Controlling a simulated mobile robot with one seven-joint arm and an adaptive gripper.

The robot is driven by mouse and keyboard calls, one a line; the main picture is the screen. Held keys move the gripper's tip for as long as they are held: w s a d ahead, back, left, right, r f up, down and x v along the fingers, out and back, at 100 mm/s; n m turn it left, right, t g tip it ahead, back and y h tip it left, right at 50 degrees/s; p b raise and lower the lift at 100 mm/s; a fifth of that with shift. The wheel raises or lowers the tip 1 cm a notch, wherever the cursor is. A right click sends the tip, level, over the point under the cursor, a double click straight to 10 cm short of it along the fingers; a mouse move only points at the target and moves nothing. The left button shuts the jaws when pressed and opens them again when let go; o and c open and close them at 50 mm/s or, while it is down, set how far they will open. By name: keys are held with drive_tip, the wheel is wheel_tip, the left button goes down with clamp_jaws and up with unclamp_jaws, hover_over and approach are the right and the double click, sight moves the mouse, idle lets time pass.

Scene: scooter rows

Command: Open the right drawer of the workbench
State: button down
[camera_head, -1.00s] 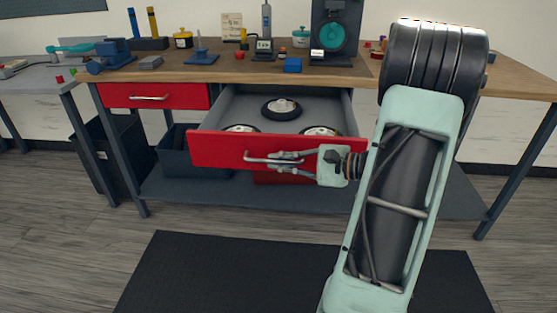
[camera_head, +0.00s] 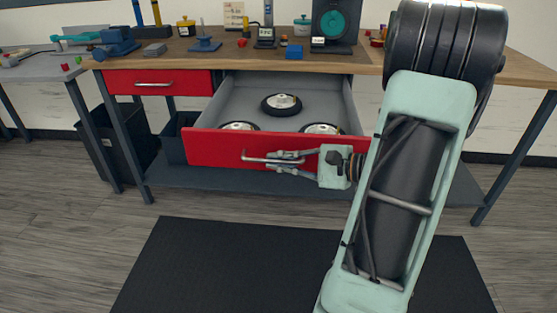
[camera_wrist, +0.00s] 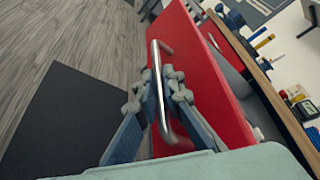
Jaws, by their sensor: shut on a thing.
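The right drawer (camera_head: 215,148) of the workbench (camera_head: 215,63) has a red front and stands pulled well out, with its grey inside showing. Several black wheels with pale hubs, such as one wheel (camera_head: 281,104), lie in it. The wrist view shows the fingers (camera_wrist: 159,88) on both sides of the handle (camera_wrist: 156,60), in front of the red drawer front (camera_wrist: 205,90). My forearm hides the drawer's right end.
The left drawer (camera_head: 158,83) is closed. Dark bins (camera_head: 125,140) stand below on the left. A lower shelf (camera_head: 225,182) runs under the bench. Tools and devices stand on the worktop. A black mat (camera_head: 230,265) lies on the open floor in front.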

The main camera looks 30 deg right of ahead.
drive_tip(key=shift+d, duration=0.1)
drive_tip(key=c, duration=2.3)
unclamp_jaws()
drive_tip(key=v, duration=1.2)
drive_tip(key=shift+a, duration=0.2)
